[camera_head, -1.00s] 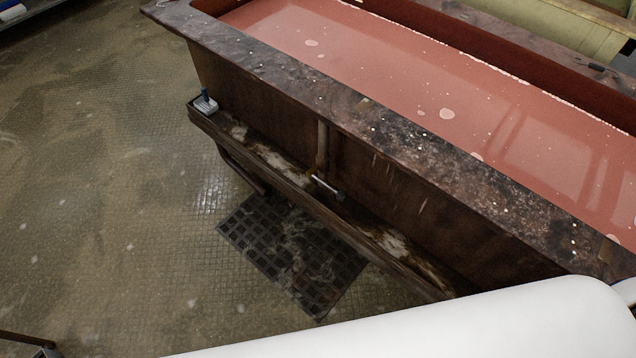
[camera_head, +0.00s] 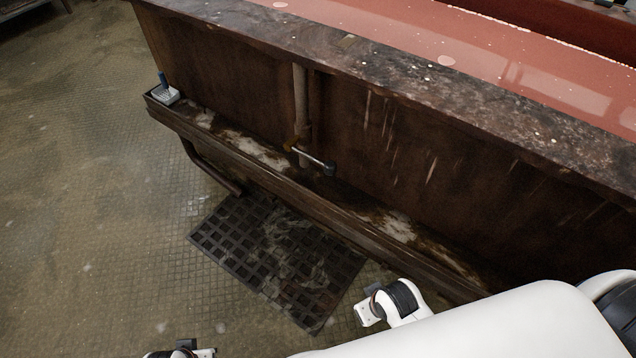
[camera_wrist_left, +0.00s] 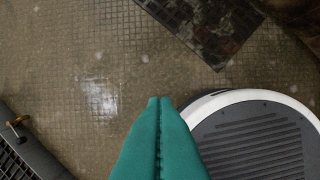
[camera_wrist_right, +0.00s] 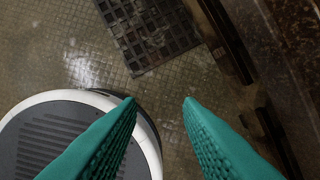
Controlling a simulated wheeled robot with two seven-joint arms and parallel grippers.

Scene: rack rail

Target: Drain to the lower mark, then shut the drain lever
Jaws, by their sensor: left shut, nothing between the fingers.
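The drain lever (camera_head: 314,158) is a metal bar with a dark end, on a pipe (camera_head: 300,95) down the near side of a dark, rusty tank (camera_head: 235,70). It sticks out rightward above a ledge. Reddish liquid (camera_head: 530,55) lies in the tank; I cannot make out a lower mark. My left gripper (camera_wrist_left: 160,100) has teal fingers shut together, holding nothing, above the floor. My right gripper (camera_wrist_right: 160,100) has its teal fingers apart and empty, above the floor beside the tank's side. Neither gripper's fingers show in the head view, and neither touches the lever.
A ledge or gutter (camera_head: 300,190) runs along the tank's side, with a small grey block with a blue top (camera_head: 165,92) at its left end. A dark floor grate (camera_head: 280,255) lies below. The tiled floor at left is open. A black grid-sided object (camera_wrist_left: 20,150) stands at lower left.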

